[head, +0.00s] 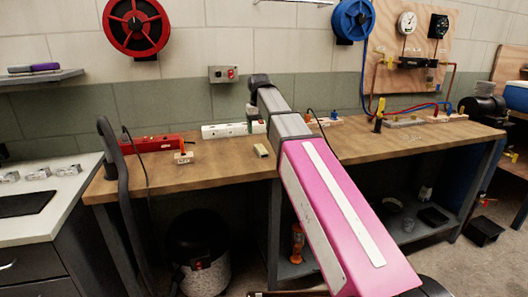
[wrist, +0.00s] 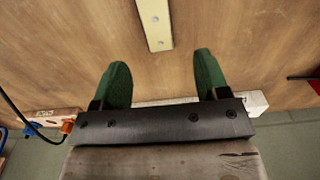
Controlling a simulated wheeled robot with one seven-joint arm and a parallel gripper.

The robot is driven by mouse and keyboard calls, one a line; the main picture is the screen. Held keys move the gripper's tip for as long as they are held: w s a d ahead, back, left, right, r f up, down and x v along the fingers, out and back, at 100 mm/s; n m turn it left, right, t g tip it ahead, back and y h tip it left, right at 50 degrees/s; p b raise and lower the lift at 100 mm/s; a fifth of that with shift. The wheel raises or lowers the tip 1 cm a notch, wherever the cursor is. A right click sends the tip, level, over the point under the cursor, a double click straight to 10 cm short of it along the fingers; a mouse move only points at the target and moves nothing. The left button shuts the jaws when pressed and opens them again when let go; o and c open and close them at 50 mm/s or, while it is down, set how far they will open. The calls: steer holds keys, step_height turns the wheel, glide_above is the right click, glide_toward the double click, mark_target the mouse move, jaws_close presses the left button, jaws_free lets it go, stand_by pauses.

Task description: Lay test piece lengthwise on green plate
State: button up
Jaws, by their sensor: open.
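A pale, cream-coloured bar (wrist: 155,24) with two small holes lies flat on the bench in the wrist view, cut off by the top edge. It looks like the small pale block (head: 261,151) in the head view; I cannot be sure it is the test piece. My gripper (wrist: 161,82) is open, its two green fingers apart with nothing between them. In the head view my gripper (head: 252,120) is over the back of the bench, mostly hidden by my arm. The bar lies apart from the fingertips, on the robot's side. I cannot make out a green plate.
Fittings with blue and red hoses stand at the right. Bare wood surrounds the pale bar.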

mark_target(260, 147)
step_height(260, 147, down, 8)
steer(key=shift+d+f, duration=0.1)
steer(key=shift+d, duration=0.05)
steer(key=shift+w, duration=0.1)
steer(key=c, duration=1.1)
